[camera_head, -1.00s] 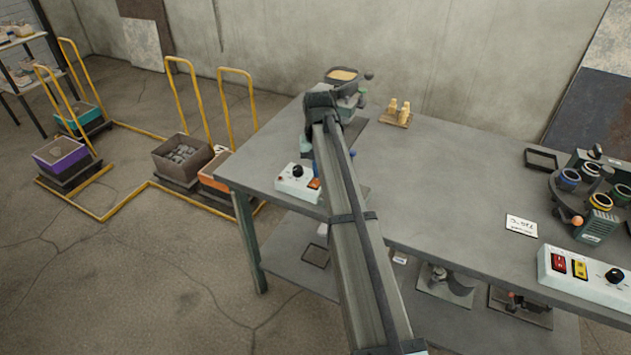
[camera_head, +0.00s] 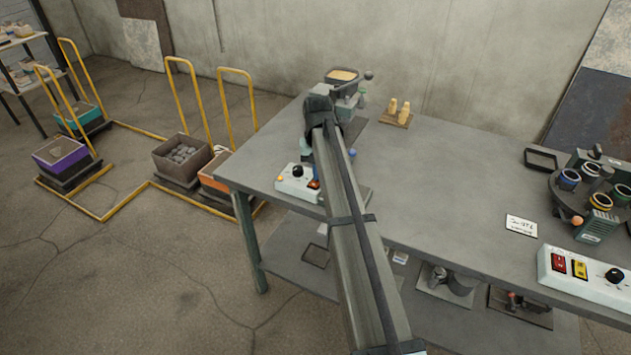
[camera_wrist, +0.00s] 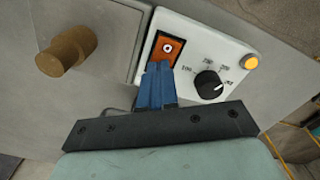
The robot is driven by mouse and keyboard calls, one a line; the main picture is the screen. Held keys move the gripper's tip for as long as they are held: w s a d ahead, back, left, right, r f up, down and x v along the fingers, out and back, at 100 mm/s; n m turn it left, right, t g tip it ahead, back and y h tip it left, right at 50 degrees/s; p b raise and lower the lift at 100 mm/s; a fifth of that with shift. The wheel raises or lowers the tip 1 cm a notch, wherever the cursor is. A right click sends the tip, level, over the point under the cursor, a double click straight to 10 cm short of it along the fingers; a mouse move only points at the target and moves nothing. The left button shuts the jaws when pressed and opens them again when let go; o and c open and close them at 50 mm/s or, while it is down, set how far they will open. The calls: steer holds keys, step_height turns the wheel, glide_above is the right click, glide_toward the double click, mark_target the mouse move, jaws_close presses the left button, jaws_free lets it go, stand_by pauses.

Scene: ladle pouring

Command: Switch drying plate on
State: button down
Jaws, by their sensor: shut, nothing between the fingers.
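The white control box (camera_head: 296,184) stands near the table's left front edge. In the wrist view, the box (camera_wrist: 224,50) has an orange rocker switch (camera_wrist: 167,47), a black dial (camera_wrist: 208,84) and a round amber lamp (camera_wrist: 250,62) that glows. My gripper (camera_wrist: 161,68) is shut and empty, its blue fingertips at the lower edge of the switch; whether they touch it is hard to tell. A flat grey plate (camera_wrist: 105,18), apparently the drying plate, lies beside the box, with a brown knob-like piece (camera_wrist: 68,52) on it. My arm hides most of this plate in the head view.
A bin of yellow material (camera_head: 342,76) and small tan figures (camera_head: 398,110) stand at the back. A second control box (camera_head: 585,280) and a round rack of colored-rim cups (camera_head: 590,190) are at the right. The table's middle (camera_head: 450,165) is clear around a white card (camera_head: 521,226).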

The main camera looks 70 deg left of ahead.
steer(key=shift+r, duration=3.45)
